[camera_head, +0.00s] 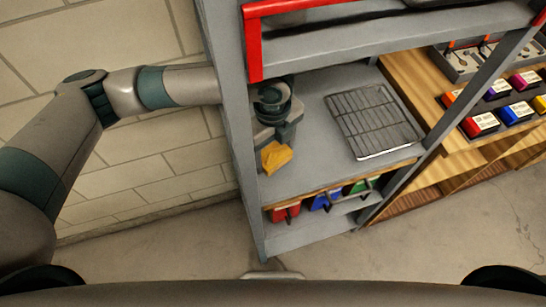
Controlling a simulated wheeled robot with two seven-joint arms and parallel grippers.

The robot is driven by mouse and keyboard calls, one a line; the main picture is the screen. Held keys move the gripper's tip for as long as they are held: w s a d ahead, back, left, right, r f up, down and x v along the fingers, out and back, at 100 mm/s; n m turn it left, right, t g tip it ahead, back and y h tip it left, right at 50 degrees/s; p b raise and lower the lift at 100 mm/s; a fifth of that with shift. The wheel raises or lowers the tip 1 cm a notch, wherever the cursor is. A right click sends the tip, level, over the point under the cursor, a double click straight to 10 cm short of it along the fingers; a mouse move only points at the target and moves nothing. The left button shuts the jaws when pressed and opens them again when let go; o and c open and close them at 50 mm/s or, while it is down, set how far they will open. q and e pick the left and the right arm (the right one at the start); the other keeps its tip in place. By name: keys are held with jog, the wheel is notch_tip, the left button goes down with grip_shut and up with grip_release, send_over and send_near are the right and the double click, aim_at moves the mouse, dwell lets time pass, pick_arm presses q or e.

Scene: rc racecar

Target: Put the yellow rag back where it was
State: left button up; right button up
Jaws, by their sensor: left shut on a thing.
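The yellow rag (276,156) is a small crumpled piece at the left end of the grey shelf, close to the left upright. My left arm reaches in from the left, behind that upright. My left gripper (275,143) is over the shelf and shut on the rag. Its fingertips are mostly hidden by the gripper body and the rag. I cannot tell whether the rag touches the shelf surface. My right gripper is not in view.
A wire rack (374,121) lies on the right of the same grey shelf (318,165). The left upright (228,100) and a red-edged upper shelf (254,45) stand close to my arm. Colored bins (322,202) sit below. A wooden bench (415,75) holds small colored boxes.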

aim_at(273, 154)
pick_arm(q)
jog(key=shift+f, duration=0.1)
notch_tip(273, 154, down, 2)
jog(key=shift+f+p, duration=0.25)
jog(key=shift+p, duration=0.45)
jog(key=shift+f, duration=0.4)
jog(key=o, duration=0.9)
jog(key=shift+f, duration=0.1)
jog(key=shift+o, duration=0.2)
jog(key=shift+r+b, duration=0.9)
jog(key=shift+r, duration=2.95)
